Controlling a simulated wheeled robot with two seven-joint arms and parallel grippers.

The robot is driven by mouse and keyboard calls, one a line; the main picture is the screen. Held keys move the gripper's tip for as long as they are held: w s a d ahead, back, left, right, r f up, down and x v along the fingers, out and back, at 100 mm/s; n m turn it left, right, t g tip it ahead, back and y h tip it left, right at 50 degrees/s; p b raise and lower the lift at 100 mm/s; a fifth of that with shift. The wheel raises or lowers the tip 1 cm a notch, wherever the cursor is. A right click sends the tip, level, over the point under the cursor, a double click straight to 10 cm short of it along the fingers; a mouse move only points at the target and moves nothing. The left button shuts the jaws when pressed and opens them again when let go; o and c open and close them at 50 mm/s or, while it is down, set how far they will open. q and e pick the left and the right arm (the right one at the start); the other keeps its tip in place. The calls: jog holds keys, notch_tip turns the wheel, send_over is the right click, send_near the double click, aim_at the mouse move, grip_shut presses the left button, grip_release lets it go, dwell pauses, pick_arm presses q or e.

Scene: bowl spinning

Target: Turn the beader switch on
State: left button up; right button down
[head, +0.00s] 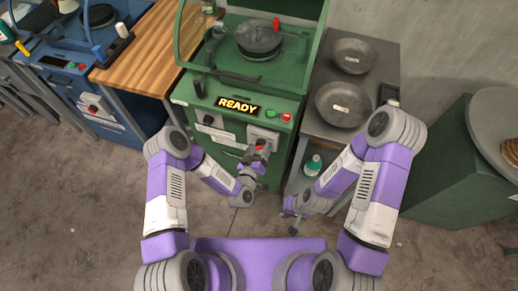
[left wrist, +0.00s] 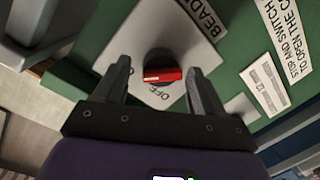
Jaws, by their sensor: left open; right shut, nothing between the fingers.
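The beader switch is a black rotary knob (left wrist: 160,58) with a red bar (left wrist: 163,75), on a pale plate (left wrist: 165,28) lettered "BEADER". "OFF" is printed just below the knob in the left wrist view, and a partly hidden label is at its left. The red bar lies roughly level there. In the head view the red of the switch (head: 259,148) shows low on the green machine's front. My left gripper (left wrist: 158,72) is open, with one finger on each side of the knob and visible gaps. My right gripper (head: 291,215) is shut and empty, lower and to the right.
The green machine (head: 180,88) has a lit "READY" display (head: 238,105), a green button (head: 271,113) and a red button (head: 286,117). A grey stand (head: 335,126) with two bowls is at its right, with a green bottle (head: 313,165) below. The floor in front is clear.

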pick_arm(q)
jog(key=p+v, duration=0.1)
jog(key=v, duration=0.6)
jog(key=shift+s, duration=0.25)
jog(key=shift+r, duration=0.1)
jog(key=s+a+f+m+g, duration=0.2)
jog(key=s+a+f+g, duration=0.1)
jog(key=s+f+g, duration=0.4)
jog(key=s+a+n+g+y, duration=0.1)
jog(key=s+a+g, duration=0.3)
jog(key=s+g, duration=0.4)
jog(key=shift+s+a+r+n, duration=0.2)
jog(key=shift+a+r+n, duration=0.05)
jog(key=shift+r+n, duration=0.1)
